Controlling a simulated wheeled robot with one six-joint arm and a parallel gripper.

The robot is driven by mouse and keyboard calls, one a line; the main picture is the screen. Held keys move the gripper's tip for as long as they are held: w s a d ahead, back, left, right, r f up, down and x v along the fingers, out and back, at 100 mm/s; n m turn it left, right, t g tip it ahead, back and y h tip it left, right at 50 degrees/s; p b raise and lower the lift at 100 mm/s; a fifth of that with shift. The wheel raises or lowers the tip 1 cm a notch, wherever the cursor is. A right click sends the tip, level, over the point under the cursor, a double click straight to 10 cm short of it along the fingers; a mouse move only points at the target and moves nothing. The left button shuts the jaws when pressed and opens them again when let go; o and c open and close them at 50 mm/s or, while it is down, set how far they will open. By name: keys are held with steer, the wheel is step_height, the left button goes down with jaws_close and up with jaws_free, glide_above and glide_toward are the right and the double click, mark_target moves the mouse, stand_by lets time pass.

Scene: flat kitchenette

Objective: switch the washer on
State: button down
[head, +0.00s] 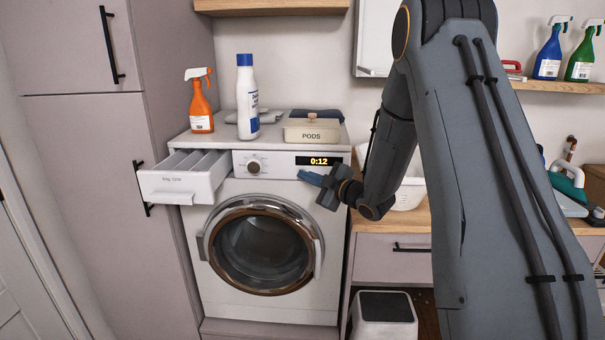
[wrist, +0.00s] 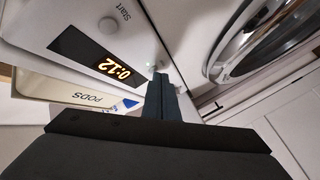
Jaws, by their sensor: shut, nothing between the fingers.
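A dial (head: 254,167) sits left of the display. The detergent drawer (head: 180,185) is pulled out at the left. In the wrist view a round button (wrist: 108,25) is beside the word "Start". My gripper (head: 303,176) is shut and empty just below the display. Its fingertips (wrist: 158,76) are close to another small pale knob (wrist: 154,58); I cannot tell whether they touch.
On the washer top are an orange spray bottle (head: 199,101), a white bottle with blue cap (head: 247,98), a PODS box (head: 312,129) and folded cloths. A white basket (head: 408,190) is on the counter at right. A bin (head: 384,308) stands on the floor.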

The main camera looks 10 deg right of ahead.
steer(key=shift+s+a, duration=0.15)
steer(key=shift+s, duration=0.4)
steer(key=s+a+p, duration=0.1)
steer(key=s+a, duration=0.1)
steer(key=s, duration=0.3)
steer(key=shift+s, duration=0.35)
